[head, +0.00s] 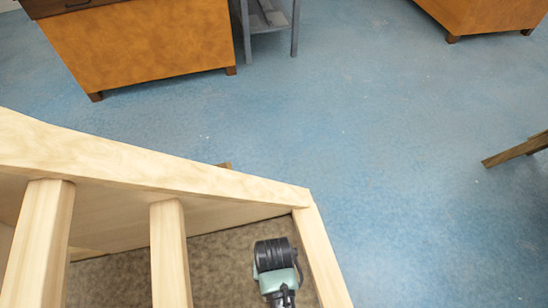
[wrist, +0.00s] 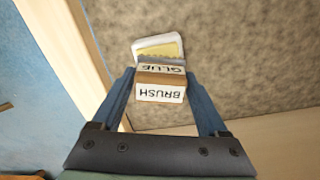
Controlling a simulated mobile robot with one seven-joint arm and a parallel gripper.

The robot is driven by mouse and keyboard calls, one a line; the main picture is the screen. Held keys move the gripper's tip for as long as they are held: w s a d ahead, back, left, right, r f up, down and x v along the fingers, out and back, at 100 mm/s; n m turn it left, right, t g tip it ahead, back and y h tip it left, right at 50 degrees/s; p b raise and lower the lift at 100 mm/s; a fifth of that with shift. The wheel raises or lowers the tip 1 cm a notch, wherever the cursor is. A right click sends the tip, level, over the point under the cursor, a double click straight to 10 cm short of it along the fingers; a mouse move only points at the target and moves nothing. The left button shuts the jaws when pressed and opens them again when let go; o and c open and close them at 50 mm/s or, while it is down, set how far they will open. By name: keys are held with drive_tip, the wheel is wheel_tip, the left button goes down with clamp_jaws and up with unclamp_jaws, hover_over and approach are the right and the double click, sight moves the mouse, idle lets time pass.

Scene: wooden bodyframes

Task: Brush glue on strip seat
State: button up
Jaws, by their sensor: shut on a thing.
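In the wrist view my gripper (wrist: 160,78) is shut on the glue brush, one blue finger on each side. The brush (wrist: 160,93) has a wooden block with white labels reading "GLUE" and "BRUSH", upside down in the picture. Its pale head with a yellowish patch points away from me, over a mottled brown surface. I cannot tell whether it touches that surface. The pale wooden bodyframe (head: 190,172) fills the lower left of the head view, with my arm's end inside its right corner. The fingers and brush are hidden there. I cannot single out the strip seat.
Pale frame posts (head: 168,250) stand left of my arm, and a right-hand frame member (head: 318,255) runs close beside it. An orange-brown cabinet (head: 150,48) and a grey stand (head: 268,20) are at the back. Blue floor (head: 420,170) is open to the right.

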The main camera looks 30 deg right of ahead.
drive_tip(key=shift+f, duration=0.45)
idle(1.7)
drive_tip(key=shift+s, duration=0.1)
wheel_tip(320, 180, up, 7)
drive_tip(key=p, duration=0.8)
drive_tip(key=shift+r, duration=0.1)
idle(0.6)
